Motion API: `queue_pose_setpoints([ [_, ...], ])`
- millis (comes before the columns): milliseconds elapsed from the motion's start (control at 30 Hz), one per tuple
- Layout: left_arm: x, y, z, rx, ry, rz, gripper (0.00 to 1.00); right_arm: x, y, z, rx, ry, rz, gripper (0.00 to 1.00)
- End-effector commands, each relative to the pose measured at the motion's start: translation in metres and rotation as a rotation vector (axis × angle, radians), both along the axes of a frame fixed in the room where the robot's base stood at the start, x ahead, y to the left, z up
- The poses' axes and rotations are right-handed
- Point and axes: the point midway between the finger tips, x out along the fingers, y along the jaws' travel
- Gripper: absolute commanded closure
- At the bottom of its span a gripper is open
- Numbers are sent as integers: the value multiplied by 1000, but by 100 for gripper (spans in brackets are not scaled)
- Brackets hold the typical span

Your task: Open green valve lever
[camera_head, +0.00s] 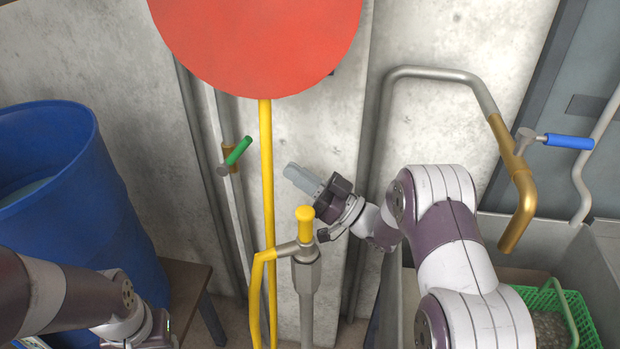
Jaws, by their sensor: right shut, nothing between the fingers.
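The green valve lever (238,151) sits on a brass valve body on a thin grey pipe against the concrete wall. It slants up to the right from its pivot. My right gripper (292,172) is shut and empty, to the right of the lever and slightly lower in the picture, apart from it. The yellow post stands between them in the picture. My left arm (65,295) comes in at the lower left, with its wrist at the bottom edge; its fingers are not visible.
A red disc (258,40) tops the yellow post (266,190). A yellow-capped grey standpipe (306,265) stands just below my right gripper. A blue barrel (75,190) is at left by a wooden stand (185,285). A blue lever (570,141) and green basket (550,300) are at right.

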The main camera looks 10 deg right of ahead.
Motion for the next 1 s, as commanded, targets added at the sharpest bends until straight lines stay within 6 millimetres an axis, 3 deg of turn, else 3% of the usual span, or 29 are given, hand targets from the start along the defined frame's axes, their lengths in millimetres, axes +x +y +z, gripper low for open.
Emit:
queue_pose_setpoints([
  [200,0,0,10,0,0,0,56,23,35,23,0,-3,2,100],
  [400,0,0,14,0,0,0,56,37,54,34,-1,-2,1,100],
  [1000,0,0,19,0,0,0,56,42,60,39,-16,4,-1,100],
])
